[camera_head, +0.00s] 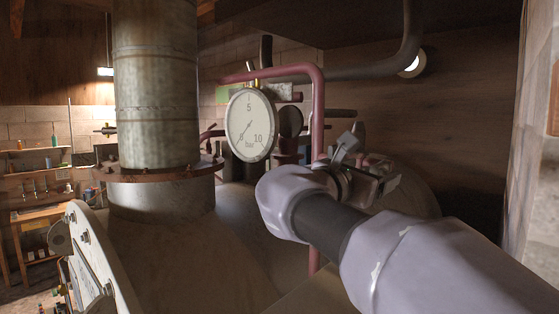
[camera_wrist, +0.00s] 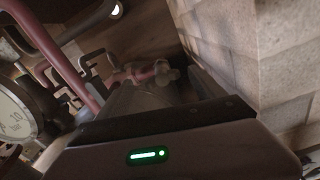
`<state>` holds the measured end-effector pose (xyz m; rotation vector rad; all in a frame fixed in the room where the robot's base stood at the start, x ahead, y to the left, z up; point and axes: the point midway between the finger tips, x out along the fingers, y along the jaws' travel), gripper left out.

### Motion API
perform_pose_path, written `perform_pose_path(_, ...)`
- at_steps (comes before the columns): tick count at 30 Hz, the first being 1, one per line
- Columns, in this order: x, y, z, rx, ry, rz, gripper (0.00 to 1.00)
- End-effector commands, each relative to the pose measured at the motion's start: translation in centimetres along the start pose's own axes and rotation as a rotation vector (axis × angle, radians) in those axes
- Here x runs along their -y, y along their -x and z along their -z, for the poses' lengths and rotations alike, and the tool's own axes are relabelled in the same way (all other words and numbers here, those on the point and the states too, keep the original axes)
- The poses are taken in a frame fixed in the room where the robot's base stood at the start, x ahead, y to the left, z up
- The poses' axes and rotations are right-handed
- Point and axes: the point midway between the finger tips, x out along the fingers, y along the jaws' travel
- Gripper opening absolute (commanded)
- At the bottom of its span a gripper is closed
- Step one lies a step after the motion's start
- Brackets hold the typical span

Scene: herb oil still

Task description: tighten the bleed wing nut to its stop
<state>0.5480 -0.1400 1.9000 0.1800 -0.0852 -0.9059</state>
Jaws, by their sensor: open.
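My gripper (camera_head: 378,183) is at the right of the head view, past the pale wrist joint and partly hidden by it. In the wrist view its dark body with a green light fills the bottom, and the jaws (camera_wrist: 178,88) point away, apart. A small red fitting with a paler rounded end (camera_wrist: 160,73) shows just beyond the jaws. It may carry the bleed wing nut, but no wings can be made out. I see no contact between the jaws and it. In the head view my arm and gripper cover most of that spot.
A round bar gauge (camera_head: 251,125) and a red pipe (camera_head: 318,105) stand left of my gripper; the pipe also shows in the wrist view (camera_wrist: 52,48). A large metal column (camera_head: 156,90) rises further left. A stone wall (camera_wrist: 265,50) is close on the right.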

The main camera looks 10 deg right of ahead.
Motion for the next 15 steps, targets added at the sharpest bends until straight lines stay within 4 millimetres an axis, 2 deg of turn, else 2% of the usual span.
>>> perform_pose_path(3, 0.0, -2.1, -0.2, 0.000, 0.000, 0.002, 0.78)
perform_pose_path(6, 0.0, -3.2, -0.2, 0.000, 0.000, 0.001, 0.78)
perform_pose_path(15, 0.0, -3.9, 0.0, 0.000, -0.002, 0.000, 0.78)
